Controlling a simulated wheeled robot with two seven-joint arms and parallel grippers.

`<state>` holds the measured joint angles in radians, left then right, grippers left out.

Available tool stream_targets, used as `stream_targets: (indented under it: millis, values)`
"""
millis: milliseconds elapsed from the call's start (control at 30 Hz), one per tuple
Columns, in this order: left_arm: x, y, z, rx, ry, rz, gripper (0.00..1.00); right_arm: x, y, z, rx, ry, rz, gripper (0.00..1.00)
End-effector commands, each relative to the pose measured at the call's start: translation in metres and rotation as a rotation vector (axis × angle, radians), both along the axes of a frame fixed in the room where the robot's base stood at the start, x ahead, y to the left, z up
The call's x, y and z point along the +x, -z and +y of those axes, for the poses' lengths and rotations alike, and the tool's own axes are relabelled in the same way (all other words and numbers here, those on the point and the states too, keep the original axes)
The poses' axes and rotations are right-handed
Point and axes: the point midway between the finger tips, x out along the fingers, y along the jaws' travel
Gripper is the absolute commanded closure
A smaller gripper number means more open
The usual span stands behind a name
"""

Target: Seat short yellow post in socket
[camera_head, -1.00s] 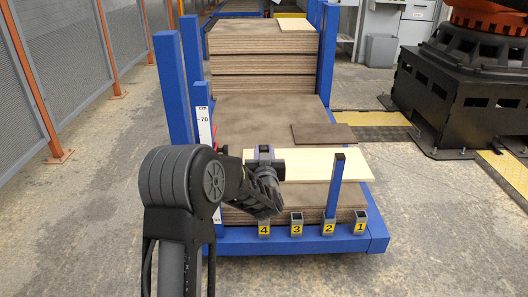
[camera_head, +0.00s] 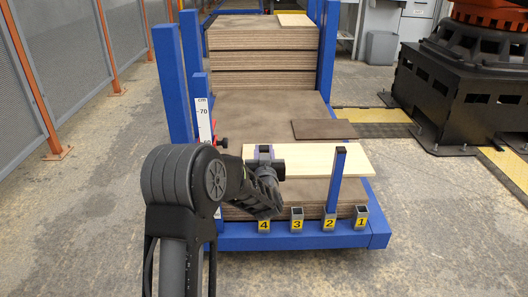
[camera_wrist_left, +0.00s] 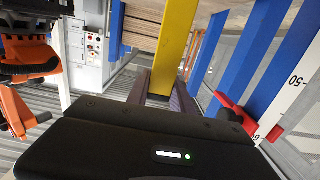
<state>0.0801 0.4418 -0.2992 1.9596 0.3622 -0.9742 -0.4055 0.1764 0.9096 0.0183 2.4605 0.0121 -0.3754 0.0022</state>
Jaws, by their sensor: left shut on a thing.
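The short yellow post (camera_wrist_left: 176,45) is between the fingers of my left gripper (camera_wrist_left: 162,88) in the left wrist view, and the gripper is shut on it. In the head view my left gripper (camera_head: 265,156) is over the left end of the pale board, and I cannot make out the yellow post there. The sockets are a row of small metal cups along the front blue beam: socket 4 (camera_head: 264,225), socket 3 (camera_head: 296,225), socket 2 (camera_head: 328,225) and socket 1 (camera_head: 361,223). A blue post (camera_head: 335,185) stands upright at socket 2. My right gripper is out of view.
A pale board (camera_head: 330,162) lies across the board stack (camera_head: 250,110). A small brown board (camera_head: 323,129) lies behind it. Blue uprights (camera_head: 172,85) and a white scale (camera_head: 204,118) stand at the left. A black machine base (camera_head: 455,95) is at the right.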

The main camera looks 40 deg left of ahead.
Motion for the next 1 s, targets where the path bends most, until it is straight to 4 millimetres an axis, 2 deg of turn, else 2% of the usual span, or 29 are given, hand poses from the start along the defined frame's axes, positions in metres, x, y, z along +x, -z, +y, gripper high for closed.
stream_targets:
  millis: [300, 333, 633, 1000]
  values:
    - [0.0002, 0.0076, 0.0003, 0.002, 0.000, -0.002, 1.00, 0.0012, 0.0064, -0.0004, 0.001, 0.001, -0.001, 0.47]
    - [0.0003, 0.0072, 0.0002, 0.002, 0.000, -0.002, 0.72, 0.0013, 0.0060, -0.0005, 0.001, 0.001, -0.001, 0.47]
    - [0.0001, 0.0072, 0.0001, 0.001, 0.000, -0.001, 0.48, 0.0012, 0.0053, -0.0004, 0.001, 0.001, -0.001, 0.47]
    - [-0.0044, 0.0074, -0.0036, -0.002, 0.001, 0.002, 0.47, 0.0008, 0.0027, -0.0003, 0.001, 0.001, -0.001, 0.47]
